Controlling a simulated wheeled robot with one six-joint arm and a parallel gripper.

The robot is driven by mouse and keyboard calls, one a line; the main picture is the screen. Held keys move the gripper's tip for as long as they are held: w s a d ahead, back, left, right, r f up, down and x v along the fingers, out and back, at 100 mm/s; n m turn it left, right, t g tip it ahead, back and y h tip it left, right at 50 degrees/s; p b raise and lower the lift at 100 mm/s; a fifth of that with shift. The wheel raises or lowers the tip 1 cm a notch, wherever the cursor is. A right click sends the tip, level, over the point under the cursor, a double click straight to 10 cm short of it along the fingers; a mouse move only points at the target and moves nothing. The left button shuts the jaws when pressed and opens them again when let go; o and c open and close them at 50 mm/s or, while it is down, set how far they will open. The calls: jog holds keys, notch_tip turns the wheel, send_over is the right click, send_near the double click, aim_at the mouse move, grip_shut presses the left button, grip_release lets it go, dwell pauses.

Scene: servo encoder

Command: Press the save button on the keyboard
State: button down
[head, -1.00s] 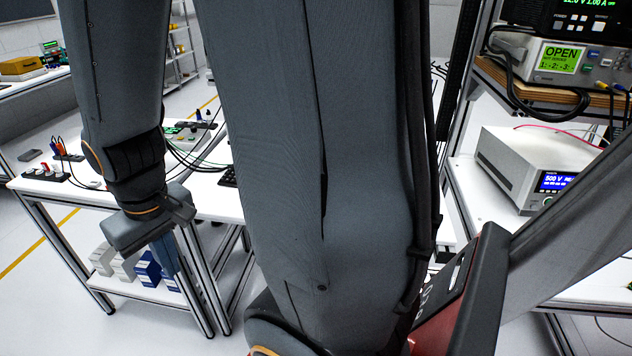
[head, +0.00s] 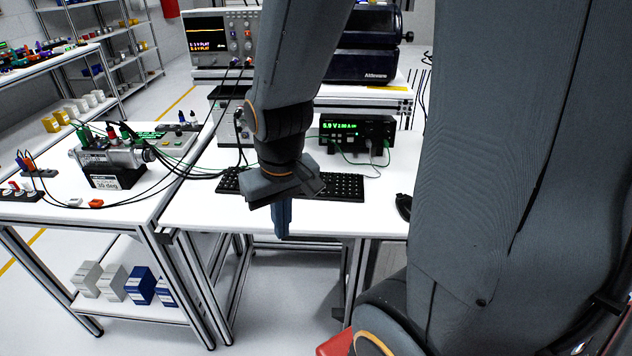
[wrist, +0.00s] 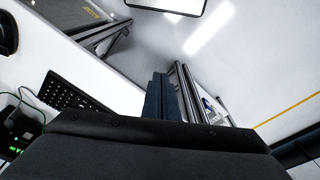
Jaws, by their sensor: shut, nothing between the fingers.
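The black keyboard (head: 343,187) lies on the white table near its front edge in the head view. My wrist and gripper hide its middle. Its single keys are too small to tell apart, so I cannot pick out the save button. My gripper (head: 283,234) is shut and empty, pointing down in front of the table's front edge, apart from the keyboard as far as I can tell. In the wrist view the keyboard (wrist: 75,95) shows at the left, and my shut gripper fingers (wrist: 160,85) are in the middle, over the floor.
A power supply (head: 357,131) with green cables stands behind the keyboard, and a black mouse (head: 404,206) lies to its right. An oscilloscope (head: 222,43) stands at the back. A motor rig (head: 112,160) stands on the left table. The white table front (head: 200,213) is bare.

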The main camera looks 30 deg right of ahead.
jog(key=w+d+r+n+t+h+p, duration=0.1)
jog(key=w+d+n+h+p, duration=0.2)
jog(key=w+d+n, duration=0.4)
jog(key=w+d+r+n+t+h+p, duration=0.1)
jog(key=w+d+n+t+h+p, duration=0.1)
jog(key=w+d+n, duration=0.6)
jog(key=w+d+h+p, duration=0.1)
jog(key=w+h, duration=0.1)
jog(key=w, duration=0.5)
jog(key=shift+h+p, duration=0.35)
jog(key=shift+h, duration=0.05)
jog(key=shift+d+f, duration=0.1)
notch_tip(320, 180, down, 6)
jog(key=b, duration=0.3)
jog(key=shift+f+b, duration=0.25)
jog(key=shift+b, duration=0.15)
jog(key=shift+f+b, duration=1.1)
jog(key=shift+b, duration=0.15)
